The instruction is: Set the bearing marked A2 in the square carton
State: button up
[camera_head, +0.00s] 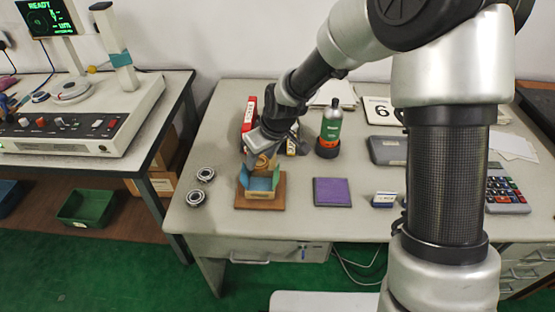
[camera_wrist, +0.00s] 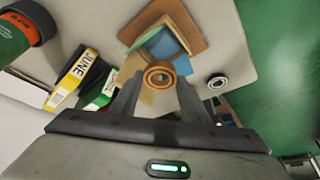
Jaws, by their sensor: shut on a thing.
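My gripper (camera_wrist: 159,90) is shut on a tan, brass-coloured bearing ring (camera_wrist: 159,76), which sits between its fingertips in the wrist view. No marking on this ring can be read. In the head view my gripper (camera_head: 264,150) is over the small open carton (camera_head: 260,195), with the tan ring just above or at its opening. The carton has blue inner faces and raised flaps; it also shows in the wrist view (camera_wrist: 165,43). Whether the ring touches the carton is unclear. Two steel bearings, one behind (camera_head: 206,174) and one in front (camera_head: 195,198), lie left of the carton, their marks unreadable.
The carton stands on a brown board (camera_head: 240,203). A purple mat (camera_head: 332,192) and a small blue-and-white box (camera_head: 384,199) lie to the right. A green bottle (camera_head: 331,122) and a red box (camera_head: 249,115) stand behind. The table between board and mat is clear.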

jog(key=shift+f+b, duration=2.15)
jog(key=shift+f, duration=1.1)
jog(key=o, duration=1.4)
jog(key=shift+c, duration=0.2)
jog(key=shift+r, duration=0.1)
jog(key=shift+r+p, duration=2)
jog(key=shift+r, duration=0.95)
